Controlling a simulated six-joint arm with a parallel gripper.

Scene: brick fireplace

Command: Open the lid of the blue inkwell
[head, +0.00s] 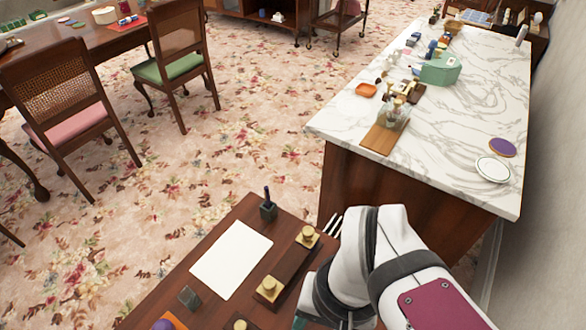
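A dark wooden stand (287,265) lies on the wooden desk (228,228). It carries two brass-lidded pieces, a far one (308,236) and a near one (269,287); both look like closed inkwells. Another brass-topped piece (240,324) is cut off at the bottom edge. I cannot make out blue on any of them, so I cannot tell which is the blue inkwell. My white arm comes in from the lower right and bends down over the right side of the desk. My gripper is hidden or below the frame.
White paper (231,260) lies left of the stand. A dark pen holder (267,210) stands behind it, and a dark green block (189,297) stands in front-left. Thin pale prongs (334,226) show beside my arm. A marble-topped counter (450,130) rises beyond the desk.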

